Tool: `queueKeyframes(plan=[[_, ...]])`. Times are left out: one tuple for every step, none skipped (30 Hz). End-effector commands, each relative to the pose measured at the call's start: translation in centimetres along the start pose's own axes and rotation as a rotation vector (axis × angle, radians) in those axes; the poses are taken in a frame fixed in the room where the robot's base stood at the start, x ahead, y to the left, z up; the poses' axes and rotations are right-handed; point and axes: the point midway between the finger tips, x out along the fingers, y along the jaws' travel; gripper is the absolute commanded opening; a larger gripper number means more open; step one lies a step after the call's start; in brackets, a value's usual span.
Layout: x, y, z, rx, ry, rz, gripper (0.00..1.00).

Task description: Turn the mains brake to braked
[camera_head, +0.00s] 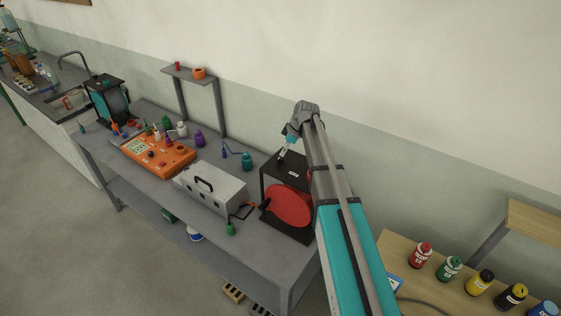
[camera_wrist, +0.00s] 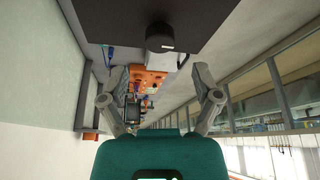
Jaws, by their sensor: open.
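A black knob (camera_wrist: 160,37) with a short pale mark stands on a dark plate (camera_wrist: 205,22) at the top of the wrist view; it may be the mains brake, but I can read no label. In the head view, a black-framed unit (camera_head: 289,168) with a large red disc (camera_head: 289,206) stands at the bench's right end. My gripper (camera_head: 284,156) is over the top of that unit. In the wrist view my gripper (camera_wrist: 159,74) has its fingers wide apart with nothing between them. The knob lies beyond the fingertips, and I see no contact.
A grey box (camera_head: 210,188) with a black handle stands left of the unit on the grey bench (camera_head: 273,256). An orange panel (camera_head: 158,155) and several small bottles are further left. A raised shelf (camera_head: 190,75) is behind. Coloured bottles stand on a wooden table (camera_head: 392,248) at right.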

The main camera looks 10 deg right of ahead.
Motion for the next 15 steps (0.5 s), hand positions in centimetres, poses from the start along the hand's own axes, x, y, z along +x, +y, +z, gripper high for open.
queueKeyframes(plan=[[0.8, 0.0, 0.1, 0.0, 0.0, 0.0, 0.81], [1.1, 0.0, 0.1, 0.0, 0.0, 0.0, 0.81], [1.4, 0.0, 0.1, 0.0, 0.0, 0.0, 0.81], [1.7, 0.0, 0.1, 0.0, 0.0, 0.0, 0.81], [1.9, 0.1, 0.1, -0.001, 0.0, 0.0, 0.81], [2.2, 0.1, 0.1, -0.001, 0.0, 0.0, 0.81], [2.5, 0.1, 0.2, -0.001, 0.0, 0.0, 0.81], [2.7, 0.1, 0.2, -0.001, 0.0, 0.001, 0.81], [3.1, 0.1, 0.2, -0.001, 0.0, 0.001, 0.81], [3.3, 0.1, 0.1, -0.001, 0.0, 0.001, 0.81], [3.5, 0.1, 0.1, -0.001, 0.0, 0.001, 0.81], [3.8, 0.1, 0.1, -0.001, 0.0, 0.001, 0.81], [4.0, 0.1, 0.1, -0.001, 0.0, 0.001, 0.81], [4.2, 0.0, 0.1, -0.001, 0.0, 0.001, 0.81], [4.4, 0.0, 0.1, -0.001, 0.0, 0.001, 0.81]])
